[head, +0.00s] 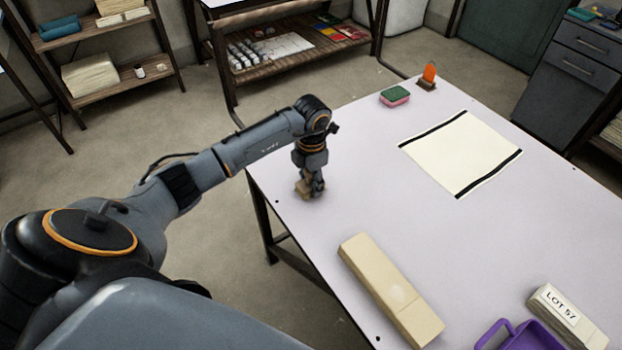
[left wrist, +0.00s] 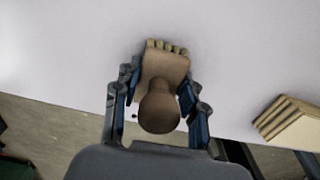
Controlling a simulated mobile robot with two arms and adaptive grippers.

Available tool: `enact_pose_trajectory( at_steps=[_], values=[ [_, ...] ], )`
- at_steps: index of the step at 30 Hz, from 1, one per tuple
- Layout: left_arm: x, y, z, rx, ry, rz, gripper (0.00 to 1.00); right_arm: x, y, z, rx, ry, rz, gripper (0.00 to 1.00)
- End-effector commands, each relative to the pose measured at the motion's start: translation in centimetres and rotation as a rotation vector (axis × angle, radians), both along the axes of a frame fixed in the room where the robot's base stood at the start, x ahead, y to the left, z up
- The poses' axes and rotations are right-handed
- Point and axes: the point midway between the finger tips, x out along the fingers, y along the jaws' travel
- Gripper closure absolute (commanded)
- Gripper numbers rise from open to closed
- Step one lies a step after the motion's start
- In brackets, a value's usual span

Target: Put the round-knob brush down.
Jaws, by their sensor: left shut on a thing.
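The round-knob brush (left wrist: 160,108) is brown, with a rounded knob toward the camera and a row of pale bristle tufts at its far end in the left wrist view. My left gripper (left wrist: 158,88) is shut on it, one finger on each side. In the head view the brush (head: 303,188) is a small tan shape under my left gripper (head: 314,186), low over the table's left edge area. I cannot tell whether its bristles touch the table. My right gripper is not in view.
The pale table (head: 370,190) is mostly clear around the brush. A long beige block (head: 390,290) lies nearer. A cream cloth with black stripes (head: 460,153), a green-pink sponge (head: 394,96) and an orange item (head: 429,73) are farther right. A purple container (head: 515,335) and labelled block (head: 566,316) are near right.

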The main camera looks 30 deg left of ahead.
Motion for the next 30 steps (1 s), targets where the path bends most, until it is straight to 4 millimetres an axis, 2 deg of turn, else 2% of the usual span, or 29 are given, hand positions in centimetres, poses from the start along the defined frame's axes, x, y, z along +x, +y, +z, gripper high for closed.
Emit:
enact_pose_trajectory(
  at_steps=[8,9,12,23,26,30],
  values=[
    [0.0,0.0,-0.3,0.001,-0.001,0.000,0.83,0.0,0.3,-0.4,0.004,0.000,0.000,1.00],
    [0.0,0.0,-0.3,0.000,-0.001,0.000,0.54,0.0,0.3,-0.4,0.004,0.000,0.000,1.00],
    [0.0,0.0,-0.2,0.000,-0.001,0.000,0.35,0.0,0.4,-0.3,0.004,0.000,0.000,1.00],
    [0.0,0.0,0.2,0.000,-0.001,0.001,0.35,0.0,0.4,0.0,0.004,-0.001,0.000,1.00],
    [0.1,0.1,1.1,0.001,-0.004,0.000,0.35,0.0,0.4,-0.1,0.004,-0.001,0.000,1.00],
    [0.2,0.1,3.8,0.001,-0.007,-0.001,0.35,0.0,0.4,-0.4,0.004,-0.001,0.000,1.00]
  ],
)
